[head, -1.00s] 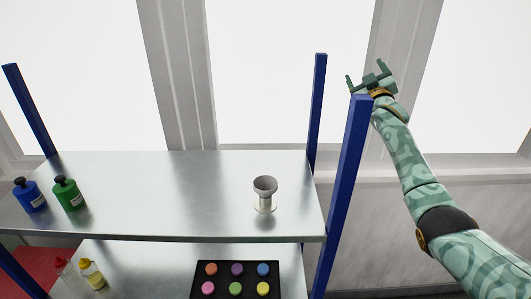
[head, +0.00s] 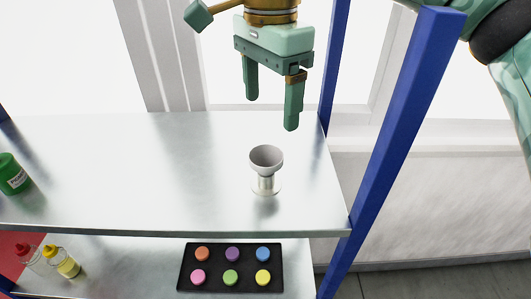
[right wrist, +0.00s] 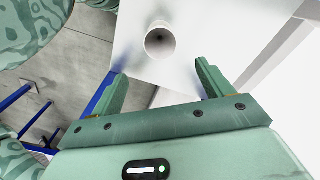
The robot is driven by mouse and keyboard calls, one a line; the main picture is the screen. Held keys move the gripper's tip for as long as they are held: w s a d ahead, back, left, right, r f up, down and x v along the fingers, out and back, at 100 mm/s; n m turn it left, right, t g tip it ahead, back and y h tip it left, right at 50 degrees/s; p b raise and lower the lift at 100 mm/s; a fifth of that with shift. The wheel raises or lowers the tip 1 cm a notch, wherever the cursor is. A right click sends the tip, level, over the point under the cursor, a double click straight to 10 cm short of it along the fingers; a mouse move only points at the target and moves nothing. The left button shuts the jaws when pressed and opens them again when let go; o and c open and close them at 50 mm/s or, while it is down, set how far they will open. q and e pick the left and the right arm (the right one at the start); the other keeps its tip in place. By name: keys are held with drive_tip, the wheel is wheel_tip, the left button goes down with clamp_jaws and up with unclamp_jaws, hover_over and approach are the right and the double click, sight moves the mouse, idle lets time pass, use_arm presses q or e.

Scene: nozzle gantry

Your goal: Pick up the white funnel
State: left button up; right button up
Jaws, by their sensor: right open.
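The white funnel (head: 266,160) stands upright, wide mouth up, near the right end of the upper metal shelf (head: 130,170). Its lower part meets a small silvery base on the shelf. My right gripper (head: 271,112) is open and empty, fingers pointing down, above and apart from the funnel in the head view. In the right wrist view, the funnel (right wrist: 160,41) shows its round mouth beyond the gap between the open fingers (right wrist: 160,92). My left gripper is not in view.
Blue posts (head: 395,140) bound the shelf's right end. A green bottle (head: 13,174) stands at the far left. The lower shelf holds a black tray (head: 231,288) of coloured round pieces and a yellow bottle (head: 66,263). The upper shelf's middle is clear.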

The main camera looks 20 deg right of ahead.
sight(267, 155)
wheel_tip(267, 155, down, 9)
drive_tip(key=shift+r, duration=0.2)
wheel_tip(267, 155, down, 5)
drive_tip(key=shift+a+f+p, duration=0.1)
drive_tip(key=shift+a+p, duration=0.05)
drive_tip(key=shift+p, duration=0.75)
drive_tip(key=shift+w+f, duration=0.1)
drive_tip(key=shift+f, duration=0.1)
drive_tip(key=c, duration=1)
